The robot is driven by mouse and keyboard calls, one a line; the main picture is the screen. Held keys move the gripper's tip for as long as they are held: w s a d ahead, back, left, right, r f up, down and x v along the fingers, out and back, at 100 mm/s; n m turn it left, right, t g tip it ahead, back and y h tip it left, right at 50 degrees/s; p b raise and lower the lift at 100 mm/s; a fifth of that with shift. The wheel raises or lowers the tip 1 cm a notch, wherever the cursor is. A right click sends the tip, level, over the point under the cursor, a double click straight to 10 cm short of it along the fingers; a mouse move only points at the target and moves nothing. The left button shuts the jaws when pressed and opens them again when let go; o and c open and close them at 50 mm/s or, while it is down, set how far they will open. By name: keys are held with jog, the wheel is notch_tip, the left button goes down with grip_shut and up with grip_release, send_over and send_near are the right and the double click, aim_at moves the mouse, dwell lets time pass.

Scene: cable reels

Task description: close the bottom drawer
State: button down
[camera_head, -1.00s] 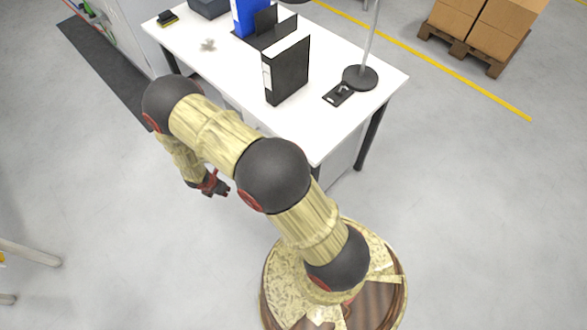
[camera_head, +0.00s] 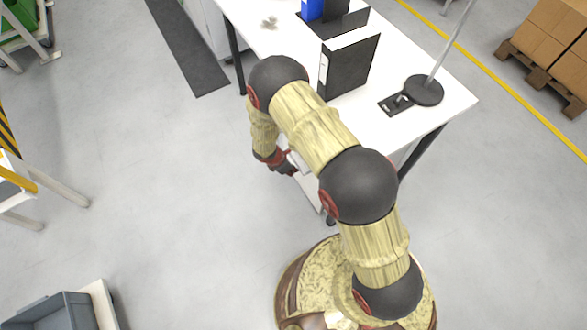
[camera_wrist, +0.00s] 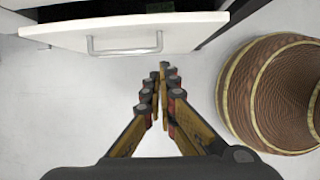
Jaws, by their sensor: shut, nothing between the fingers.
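A drawer with a white front (camera_wrist: 70,38) and a grey bar handle (camera_wrist: 125,50) crosses the top of the wrist view. It stands open, with a dark inside showing behind the front. Which drawer of the unit it is cannot be told from this view. My gripper (camera_wrist: 160,72) is shut and empty, with its fingertips just short of the handle in the picture and apart from it. In the head view my gripper (camera_head: 288,168) is low beside the desk's left front side, and my arm hides most of the drawer unit.
The white desk (camera_head: 440,95) holds a black binder (camera_head: 350,68) and a lamp base (camera_head: 424,90). A grey crate (camera_head: 50,312) stands at the lower left. A trestle leg (camera_head: 60,185) stands at the left. The floor between them and the desk is clear.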

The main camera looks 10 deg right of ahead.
jog(key=d+f+b, duration=0.1)
jog(key=d, duration=0.1)
jog(key=w+d+f+b, duration=0.1)
jog(key=f, duration=0.1)
jog(key=d+f+b, duration=0.1)
jog(key=d+f, duration=0.1)
jog(key=shift+w+d+f+b, duration=0.2)
jog(key=shift+w+d+b, duration=0.1)
jog(key=shift+w+d, duration=0.1)
jog(key=shift+w, duration=0.1)
